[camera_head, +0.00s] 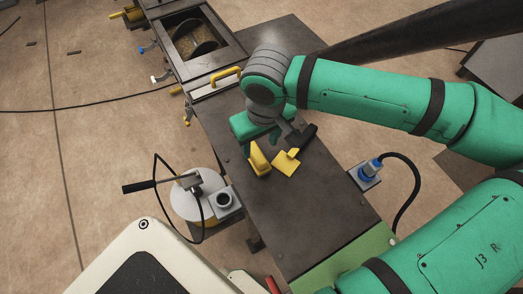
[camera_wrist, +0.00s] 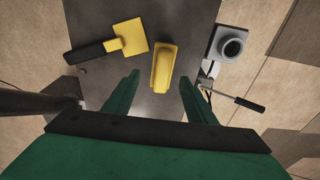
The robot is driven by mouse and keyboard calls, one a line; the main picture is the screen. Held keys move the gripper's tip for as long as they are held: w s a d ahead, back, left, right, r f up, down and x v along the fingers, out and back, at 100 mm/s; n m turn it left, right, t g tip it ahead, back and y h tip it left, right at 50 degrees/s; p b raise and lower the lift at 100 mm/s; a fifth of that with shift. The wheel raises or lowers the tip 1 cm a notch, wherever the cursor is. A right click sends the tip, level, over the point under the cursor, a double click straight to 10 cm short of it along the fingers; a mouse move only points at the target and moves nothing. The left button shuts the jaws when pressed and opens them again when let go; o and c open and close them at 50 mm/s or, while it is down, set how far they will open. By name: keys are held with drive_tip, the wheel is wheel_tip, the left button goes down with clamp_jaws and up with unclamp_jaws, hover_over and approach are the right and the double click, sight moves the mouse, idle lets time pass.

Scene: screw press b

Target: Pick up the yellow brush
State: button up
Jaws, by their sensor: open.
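The yellow brush (camera_head: 259,160), an oblong block with a ridge along its top, lies on the dark metal table. In the wrist view the brush (camera_wrist: 162,67) lies ahead of the gap between my fingers, roughly lined up with it. My gripper (camera_wrist: 160,79) is open and empty, with one green finger on each side of the gap. The head view shows my gripper (camera_head: 273,138) above the table, just behind the brush, partly hidden by my wrist. I cannot tell its exact height above the table. The brush's underside is hidden.
A flat yellow tool with a black handle (camera_head: 286,164) lies close beside the brush; it also shows in the wrist view (camera_wrist: 127,37). A round grey stand (camera_head: 190,205) with a lever is left of the table (camera_head: 322,190). A blue connector (camera_head: 372,168) sits at the right edge.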

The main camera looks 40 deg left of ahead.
sight(257, 153)
drive_tip(key=shift+a+f, duration=0.2)
drive_tip(key=shift+f, duration=1.2)
drive_tip(key=shift+a+f, duration=0.2)
drive_tip(key=shift+f, duration=1.25)
drive_tip(key=shift+a+f, duration=0.2)
drive_tip(key=shift+f, duration=1.2)
drive_tip(key=shift+w, duration=0.15)
drive_tip(key=shift+c, duration=1.3)
drive_tip(key=c, duration=0.8)
